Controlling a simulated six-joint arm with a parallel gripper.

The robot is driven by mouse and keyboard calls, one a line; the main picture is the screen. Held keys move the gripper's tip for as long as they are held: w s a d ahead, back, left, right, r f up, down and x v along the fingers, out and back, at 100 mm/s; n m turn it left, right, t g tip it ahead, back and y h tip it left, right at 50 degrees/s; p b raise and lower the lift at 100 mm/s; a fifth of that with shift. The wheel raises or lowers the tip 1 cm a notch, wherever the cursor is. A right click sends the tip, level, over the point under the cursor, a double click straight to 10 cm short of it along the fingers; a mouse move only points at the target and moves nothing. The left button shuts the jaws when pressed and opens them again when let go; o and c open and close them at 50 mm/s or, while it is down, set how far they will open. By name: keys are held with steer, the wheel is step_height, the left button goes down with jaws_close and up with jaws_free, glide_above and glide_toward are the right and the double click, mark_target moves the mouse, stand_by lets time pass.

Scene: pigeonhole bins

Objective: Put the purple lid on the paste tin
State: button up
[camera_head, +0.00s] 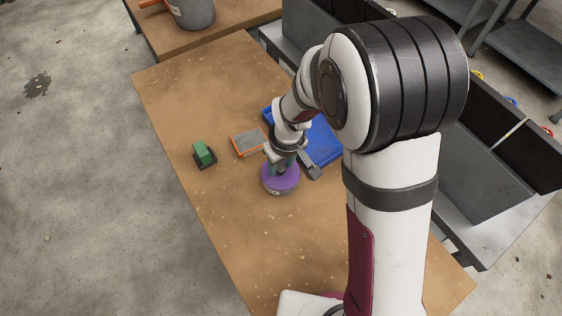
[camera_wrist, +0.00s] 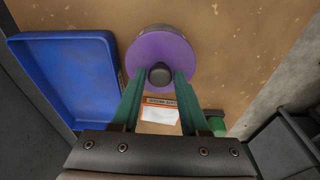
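The purple lid (camera_head: 281,176) is a round disc with a dark knob (camera_wrist: 160,74) at its centre. It lies on top of the grey paste tin (camera_head: 282,192), which stands upright on the brown table; a pale label shows on its side. In the wrist view the tin's grey wall (camera_wrist: 158,28) shows just past the lid's far edge. I see no clear tilt of the lid. My gripper (camera_wrist: 160,76) is over the lid, with one green finger on each side of the knob. Thin gaps seem to show between fingers and knob. The knob is largely hidden in the head view.
A blue tray (camera_head: 322,140) lies close to the tin, partly behind my arm. An orange-edged grey box (camera_head: 248,142) and a green block on a dark base (camera_head: 203,153) stand to the left. Grey bins (camera_head: 440,165) line the right side. The near table is clear.

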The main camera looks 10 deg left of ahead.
mark_target(284, 172)
steer(key=o, duration=0.6)
steer(key=shift+c, duration=0.2)
steer(key=shift+r, duration=0.1)
steer(key=shift+s+d+r, duration=0.15)
steer(key=shift+r, duration=1.15)
steer(key=shift+s+d+r, duration=0.1)
steer(key=shift+s+r, duration=0.05)
steer(key=shift+r, duration=1.15)
steer(key=shift+s+d+r, duration=0.15)
steer(key=shift+r, duration=1.15)
